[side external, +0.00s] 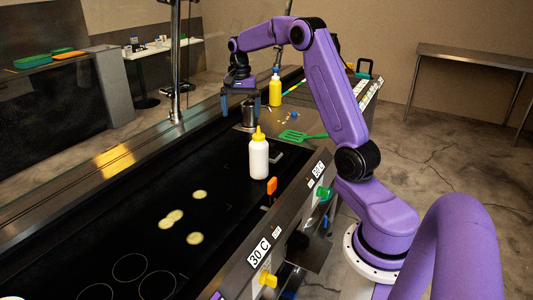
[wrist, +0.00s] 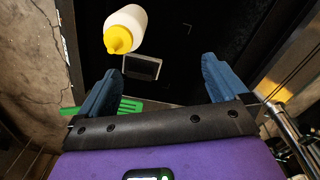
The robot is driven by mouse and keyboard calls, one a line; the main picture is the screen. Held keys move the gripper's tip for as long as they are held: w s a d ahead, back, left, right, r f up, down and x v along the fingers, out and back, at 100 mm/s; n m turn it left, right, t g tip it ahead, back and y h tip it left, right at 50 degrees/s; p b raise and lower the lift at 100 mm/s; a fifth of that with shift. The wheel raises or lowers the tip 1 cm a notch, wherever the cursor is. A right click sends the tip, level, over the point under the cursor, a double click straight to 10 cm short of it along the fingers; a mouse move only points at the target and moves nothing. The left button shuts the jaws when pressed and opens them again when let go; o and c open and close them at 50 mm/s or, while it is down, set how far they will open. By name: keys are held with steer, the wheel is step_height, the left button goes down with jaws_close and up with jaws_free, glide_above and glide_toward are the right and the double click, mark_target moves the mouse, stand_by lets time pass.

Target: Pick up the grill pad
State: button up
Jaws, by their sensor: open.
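My gripper (side external: 239,102) is open at the far part of the griddle, pointing down, with its two blue fingers apart. In the wrist view my gripper (wrist: 158,82) has nothing between its fingers. A small grey rectangular piece, which may be the grill pad (wrist: 142,67), lies flat on the dark surface ahead of the fingers, beside a white bottle. In the side view this grey piece (side external: 277,155) lies behind and right of the bottle, partly hidden by it. My gripper is apart from it, farther back and to the left.
The white bottle with yellow cap (side external: 259,158) stands beside the grey piece. A green spatula (side external: 293,136), a metal cup (side external: 249,115) and a yellow bottle (side external: 275,90) are near my gripper. Several pale tortilla rounds (side external: 195,238) lie on the black griddle (side external: 110,225). Its middle is mostly clear.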

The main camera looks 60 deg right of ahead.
steer(key=s+d+f+m, duration=0.15)
steer(key=d+m, duration=0.35)
steer(key=d, duration=0.7)
glide_toward(275, 155)
steer(key=w, duration=0.2)
steer(key=w+d, duration=0.1)
steer(key=w, duration=0.1)
steer(key=shift+f, duration=0.2)
steer(key=shift+a+f, duration=0.15)
steer(key=shift+f, duration=3.05)
steer(key=c, duration=1)
steer(key=shift+c, duration=0.2)
